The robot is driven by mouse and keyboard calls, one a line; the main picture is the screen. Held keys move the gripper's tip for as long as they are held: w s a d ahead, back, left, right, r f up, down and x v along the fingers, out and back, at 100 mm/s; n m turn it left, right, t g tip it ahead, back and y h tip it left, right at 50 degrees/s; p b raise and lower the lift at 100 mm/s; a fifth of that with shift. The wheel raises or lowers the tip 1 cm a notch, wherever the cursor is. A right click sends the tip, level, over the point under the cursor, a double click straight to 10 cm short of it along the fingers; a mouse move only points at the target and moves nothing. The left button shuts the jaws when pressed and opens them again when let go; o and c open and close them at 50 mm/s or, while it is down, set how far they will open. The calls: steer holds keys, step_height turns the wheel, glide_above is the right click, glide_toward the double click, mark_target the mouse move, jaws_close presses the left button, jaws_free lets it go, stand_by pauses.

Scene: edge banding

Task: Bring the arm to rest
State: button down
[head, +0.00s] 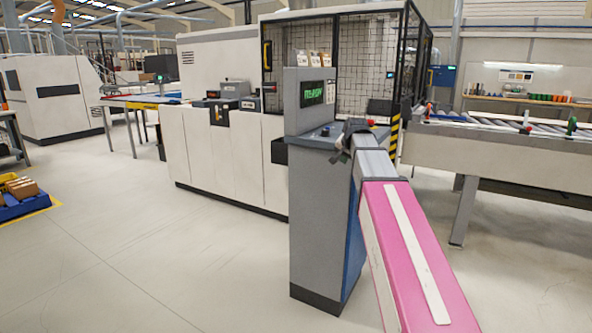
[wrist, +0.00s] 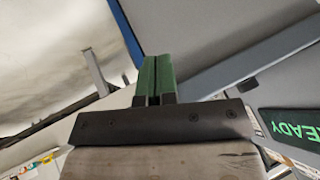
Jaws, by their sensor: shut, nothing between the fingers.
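My gripper (head: 341,153) is at the end of my arm, which reaches forward from the lower right of the head view. It is at the right side of the grey control pedestal (head: 318,220), just above its sloped panel. In the wrist view my gripper's green fingers (wrist: 154,78) are closed together with nothing between them. The pedestal's display with green letters (head: 311,93) also shows in the wrist view (wrist: 296,134), reading "READY". I cannot tell whether the fingers touch the pedestal.
A fenced white machine (head: 226,155) stands behind the pedestal. A roller conveyor (head: 500,143) runs to the right. A blue pallet with boxes (head: 24,203) lies at far left.

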steer(key=s+f+n+g, duration=0.3)
steer(key=s+f, duration=1.1)
steer(key=f, duration=0.5)
steer(key=s+f+n+g, duration=0.3)
steer(key=s+f, duration=1.2)
steer(key=f, duration=0.5)
steer(key=shift+g+h, duration=0.4)
steer(key=shift+g, duration=0.2)
steer(key=shift+a, duration=0.1)
